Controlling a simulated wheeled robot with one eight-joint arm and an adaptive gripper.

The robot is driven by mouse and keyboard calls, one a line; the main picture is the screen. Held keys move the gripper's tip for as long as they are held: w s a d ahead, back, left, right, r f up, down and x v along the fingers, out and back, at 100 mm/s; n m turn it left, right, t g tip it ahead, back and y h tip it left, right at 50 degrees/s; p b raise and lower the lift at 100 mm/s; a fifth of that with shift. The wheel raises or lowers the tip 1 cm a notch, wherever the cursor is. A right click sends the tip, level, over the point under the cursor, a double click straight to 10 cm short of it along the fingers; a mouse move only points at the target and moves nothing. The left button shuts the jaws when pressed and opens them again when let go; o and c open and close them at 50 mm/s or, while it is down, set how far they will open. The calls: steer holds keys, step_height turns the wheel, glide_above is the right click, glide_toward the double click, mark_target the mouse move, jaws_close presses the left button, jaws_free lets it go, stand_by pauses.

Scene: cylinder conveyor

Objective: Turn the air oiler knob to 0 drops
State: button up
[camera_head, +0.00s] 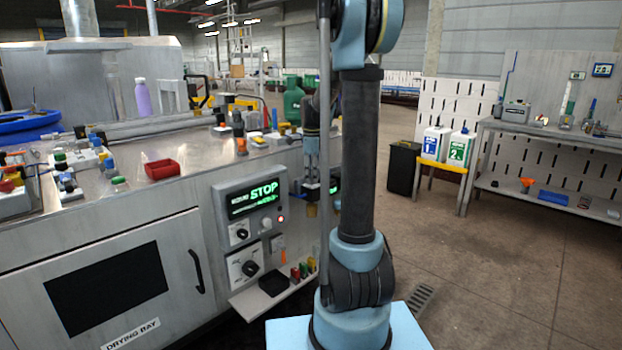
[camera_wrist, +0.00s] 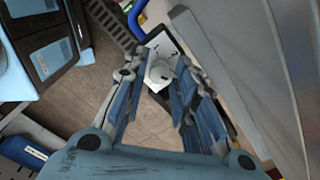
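In the wrist view, a pale round knob (camera_wrist: 159,72) sits on a white plate, between and beyond the fingertips of my gripper (camera_wrist: 158,88). The fingers are spread on either side of it, and I see no clear contact. I cannot read any marking on it or tell for sure that it is the air oiler knob. In the head view, the column of my arm hides the area right of the control panel (camera_head: 224,200). Narrow blue-grey parts show just left of that column, but I cannot tell clearly where my gripper ends there.
The panel shows a green STOP display (camera_head: 253,198) and dark dials (camera_head: 250,268). A small shelf (camera_head: 268,299) juts out below. The bench top (camera_head: 205,165) holds a red tray (camera_head: 162,169) and several fittings. A dark bin (camera_head: 403,168) stands right; floor there is open.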

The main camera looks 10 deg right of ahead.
steer(key=shift+f, duration=0.25)
jaws_close()
